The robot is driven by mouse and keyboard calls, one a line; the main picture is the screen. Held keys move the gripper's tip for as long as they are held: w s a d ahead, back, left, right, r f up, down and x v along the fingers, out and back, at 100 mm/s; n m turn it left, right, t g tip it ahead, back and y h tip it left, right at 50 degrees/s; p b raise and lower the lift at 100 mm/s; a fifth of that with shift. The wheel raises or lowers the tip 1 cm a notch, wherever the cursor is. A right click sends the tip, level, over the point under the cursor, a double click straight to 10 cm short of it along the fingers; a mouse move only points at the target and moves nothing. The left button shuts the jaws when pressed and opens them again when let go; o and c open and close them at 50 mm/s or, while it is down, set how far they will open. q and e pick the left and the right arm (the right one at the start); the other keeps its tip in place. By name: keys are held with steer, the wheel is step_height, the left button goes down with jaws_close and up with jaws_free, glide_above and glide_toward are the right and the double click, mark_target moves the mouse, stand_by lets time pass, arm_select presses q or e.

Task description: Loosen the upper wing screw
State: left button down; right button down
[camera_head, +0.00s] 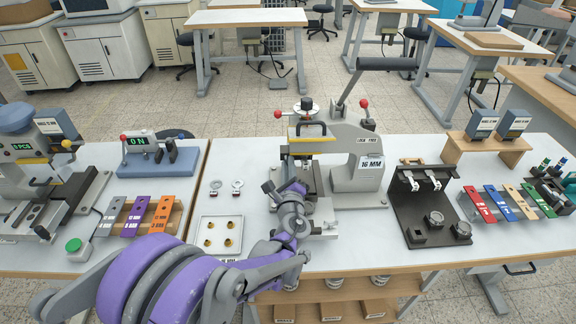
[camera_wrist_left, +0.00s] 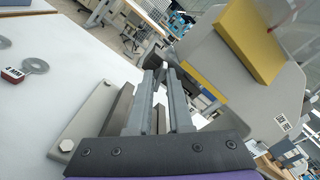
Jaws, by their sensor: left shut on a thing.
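The grey foil stamping press (camera_head: 357,145), marked 16 MM, stands at the middle of the table, with a yellow bar and a black handle at its head. My left gripper (camera_head: 292,188) is at the front left of the press, below the head. In the left wrist view its two grey fingers (camera_wrist_left: 162,92) are close together, shut on a small dark part that I take to be the upper wing screw (camera_wrist_left: 160,72). The fingers hide most of it, so its shape and how far it is turned cannot be told. My right gripper is not in view.
The press lever (camera_head: 388,64) reaches up at the back.

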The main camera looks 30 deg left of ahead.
arm_select(q)
steer(key=n, duration=0.4)
steer(key=shift+n+p, duration=0.3)
steer(key=shift+n, duration=0.1)
stand_by(0.4)
steer(key=c, duration=0.7)
jaws_free()
